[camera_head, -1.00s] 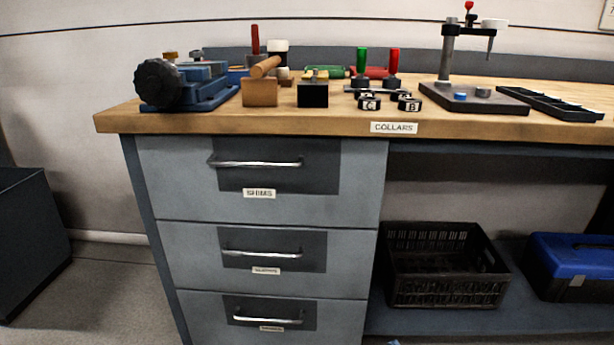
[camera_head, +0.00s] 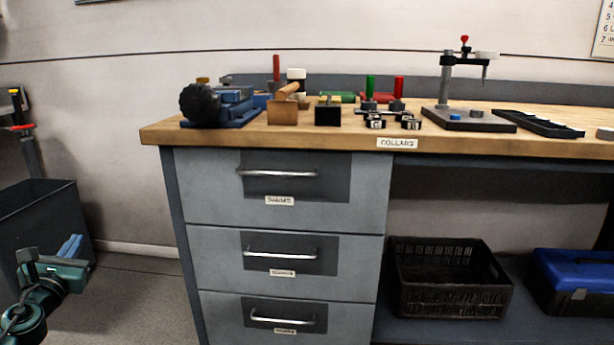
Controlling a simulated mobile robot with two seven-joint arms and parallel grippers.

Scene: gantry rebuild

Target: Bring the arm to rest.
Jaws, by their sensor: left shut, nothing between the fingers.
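My left gripper (camera_head: 71,247) shows at the lower left of the head view, at the end of my green and dark arm. Its blue fingers are together with nothing between them. It is in front of the dark bin, to the left of the workbench and apart from the drawers. My right gripper is not in view.
The wooden workbench (camera_head: 260,138) carries a blue vise (camera_head: 225,107), small blocks, a press stand (camera_head: 470,118) and a black tray (camera_head: 540,123). Its drawers are shut. A black crate (camera_head: 450,300) and blue toolbox (camera_head: 575,270) sit below. A dark bin (camera_head: 45,210) stands left.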

